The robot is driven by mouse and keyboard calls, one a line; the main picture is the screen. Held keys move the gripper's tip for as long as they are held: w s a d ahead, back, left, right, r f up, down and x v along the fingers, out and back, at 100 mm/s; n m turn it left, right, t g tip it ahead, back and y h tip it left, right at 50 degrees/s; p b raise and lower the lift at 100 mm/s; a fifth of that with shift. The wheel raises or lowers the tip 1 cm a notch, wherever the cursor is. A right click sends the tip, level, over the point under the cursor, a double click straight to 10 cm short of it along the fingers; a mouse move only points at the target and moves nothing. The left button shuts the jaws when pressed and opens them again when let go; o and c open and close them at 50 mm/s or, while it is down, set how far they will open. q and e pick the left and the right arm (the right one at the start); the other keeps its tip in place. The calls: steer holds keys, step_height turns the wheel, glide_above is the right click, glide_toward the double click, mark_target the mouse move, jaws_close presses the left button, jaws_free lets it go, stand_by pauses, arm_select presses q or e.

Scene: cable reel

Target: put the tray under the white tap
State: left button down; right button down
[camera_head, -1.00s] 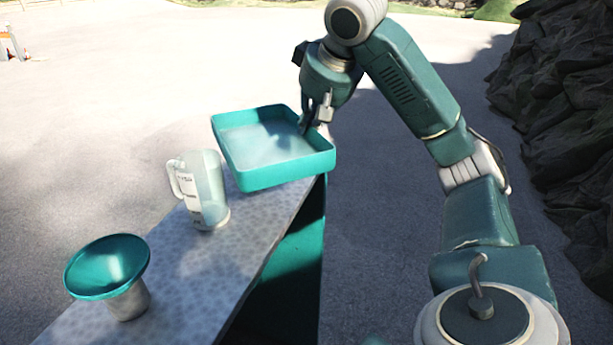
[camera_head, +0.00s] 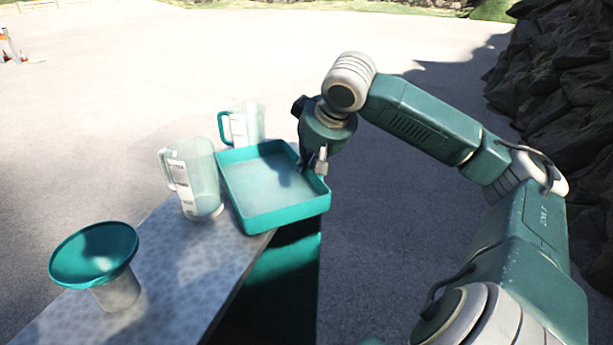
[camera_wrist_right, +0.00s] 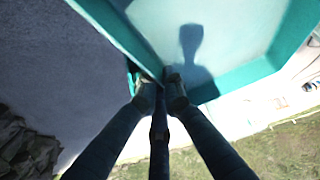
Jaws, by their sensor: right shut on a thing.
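The teal tray (camera_head: 285,217) is a shallow rectangular pan with a pale floor. It is at the far right end of the table, its right part out past the table edge. I cannot tell whether it touches the tabletop. My right gripper (camera_head: 315,172) is shut on the tray's right rim. The right wrist view shows both fingers (camera_wrist_right: 160,88) at the tray wall (camera_wrist_right: 108,28), with the tray's inside beyond. No white tap shows in either view. My left gripper is not in view.
On the speckled table (camera_head: 190,262), a clear jug with a pale handle (camera_head: 203,180) stands close left of the tray. A jug with a teal handle (camera_head: 246,125) stands behind it. A teal funnel-shaped dish (camera_head: 93,255) is at front left. Paving right of the table is open.

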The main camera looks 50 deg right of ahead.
step_height(320, 180, down, 3)
steer(key=shift+r+b, duration=0.15)
steer(key=shift+b, duration=0.25)
steer(key=c, duration=1.9)
jaws_free()
